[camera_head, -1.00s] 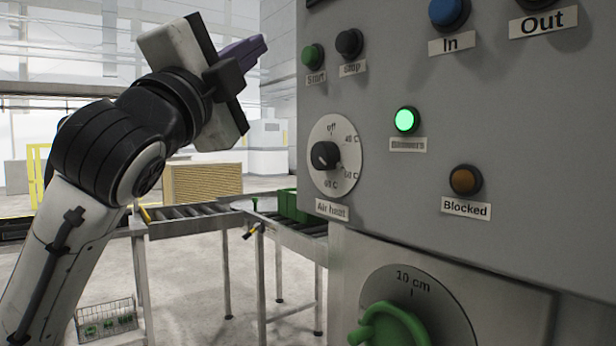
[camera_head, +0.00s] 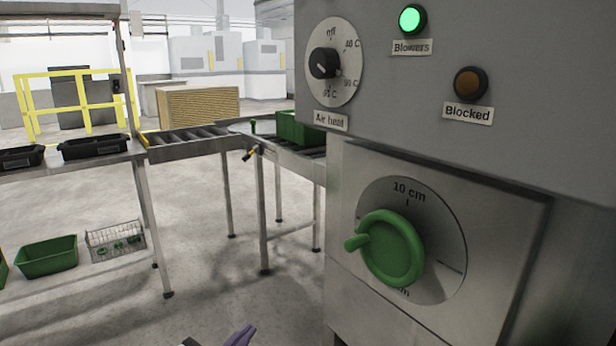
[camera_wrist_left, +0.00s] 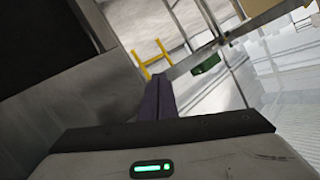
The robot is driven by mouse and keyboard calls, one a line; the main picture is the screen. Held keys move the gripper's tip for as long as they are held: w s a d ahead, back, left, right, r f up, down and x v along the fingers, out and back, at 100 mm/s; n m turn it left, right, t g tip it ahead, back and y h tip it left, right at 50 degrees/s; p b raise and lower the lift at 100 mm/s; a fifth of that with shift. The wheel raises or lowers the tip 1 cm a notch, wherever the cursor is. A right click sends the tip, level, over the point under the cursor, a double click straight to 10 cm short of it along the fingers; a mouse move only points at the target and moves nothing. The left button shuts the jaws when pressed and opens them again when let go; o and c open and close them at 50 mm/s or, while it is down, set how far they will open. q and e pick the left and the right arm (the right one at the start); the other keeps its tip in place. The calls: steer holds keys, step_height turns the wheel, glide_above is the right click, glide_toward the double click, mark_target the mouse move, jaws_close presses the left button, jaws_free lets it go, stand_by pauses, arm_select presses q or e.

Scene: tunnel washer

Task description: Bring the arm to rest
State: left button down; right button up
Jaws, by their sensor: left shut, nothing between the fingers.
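My left gripper (camera_head: 240,336) shows only as purple fingertips at the bottom edge of the head view. My right gripper is in neither view.
The control panel has an air heat dial (camera_head: 323,64), a lit green Blowers button (camera_head: 412,19), an orange Blocked button (camera_head: 470,83) and a green handwheel (camera_head: 391,248). A roller conveyor (camera_head: 195,141), green bin (camera_head: 47,258) and wire basket (camera_head: 116,241) stand left. Floor between is clear.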

arm_select(q)
steer(key=s+a+f+n+g, duration=0.2)
steer(key=s+f+n, duration=0.1)
steer(key=s+f, duration=0.9)
steer(key=s+a+f+n+g+y, duration=0.1)
steer(key=s+a+f+n+g, duration=0.1)
steer(key=s+f, duration=1)
steer(key=s+n+g, duration=0.1)
steer(key=s, duration=0.2)
steer(key=shift+s+f+g+y, duration=0.15)
steer(key=shift+s+g+y, duration=0.1)
steer(key=shift+g+y, duration=0.05)
